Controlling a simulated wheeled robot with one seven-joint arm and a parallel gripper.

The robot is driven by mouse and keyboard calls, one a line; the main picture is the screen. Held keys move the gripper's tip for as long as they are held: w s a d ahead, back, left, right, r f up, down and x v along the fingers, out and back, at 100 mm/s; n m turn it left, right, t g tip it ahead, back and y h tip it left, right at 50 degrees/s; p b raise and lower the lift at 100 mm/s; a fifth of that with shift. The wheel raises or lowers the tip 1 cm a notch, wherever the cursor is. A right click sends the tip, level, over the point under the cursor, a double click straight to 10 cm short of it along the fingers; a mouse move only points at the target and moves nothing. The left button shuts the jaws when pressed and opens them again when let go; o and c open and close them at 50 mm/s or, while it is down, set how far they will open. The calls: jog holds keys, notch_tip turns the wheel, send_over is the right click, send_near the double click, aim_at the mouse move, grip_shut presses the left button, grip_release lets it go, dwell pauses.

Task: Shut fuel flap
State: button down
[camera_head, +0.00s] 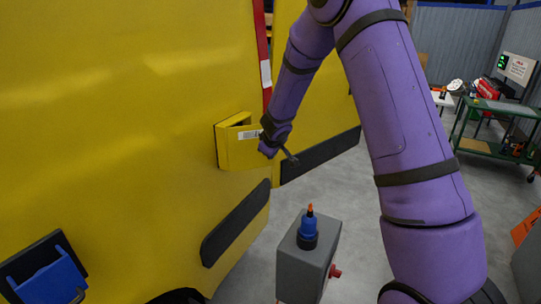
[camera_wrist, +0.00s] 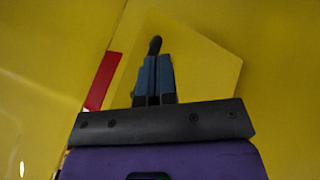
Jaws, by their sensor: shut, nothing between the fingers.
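The fuel flap (camera_head: 238,156) is a yellow box-like piece on the side of the yellow vehicle (camera_head: 130,90). It stands out from the body, with a dark gap showing at its top, so it looks partly open. A white label is near its right side. In the wrist view a yellow angular panel (camera_wrist: 205,65), seemingly the flap, fills the space ahead of my gripper (camera_wrist: 154,62). The fingers are shut with nothing held. A dark rounded tip shows just beyond them. My wrist is at the flap's right side in the head view; I cannot tell whether it touches.
A grey pedestal (camera_head: 308,262) with a blue and orange knob on top and a red button on its side stands in front. A blue holder (camera_head: 48,278) is at lower left. A green cart (camera_head: 490,145) is far right. Grey floor lies between.

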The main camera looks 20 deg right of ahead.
jog(key=shift+w+d+n+y, duration=0.3)
jog(key=shift+w+d+n, duration=0.05)
jog(key=shift+w+n, duration=0.2)
jog(key=shift+w+d+n+y, duration=0.3)
jog(key=shift+w+d+n, duration=0.05)
jog(key=shift+w+n, duration=0.2)
jog(key=w+n+y, duration=0.2)
jog(key=n, duration=0.1)
jog(key=w+n+y, duration=0.1)
jog(key=n, duration=0.1)
jog(key=shift+w+d+y, duration=0.3)
jog(key=shift+w, duration=0.05)
jog(key=shift+w+a+n+g+y, duration=0.1)
jog(key=shift+w+n+g+y, duration=0.25)
jog(key=shift+w+n, duration=0.85)
jog(key=shift+w+a+n+g+y, duration=0.15)
jog(key=shift+w+n+y, duration=0.35)
jog(key=shift+w, duration=1.25)
jog(key=shift+s, duration=0.1)
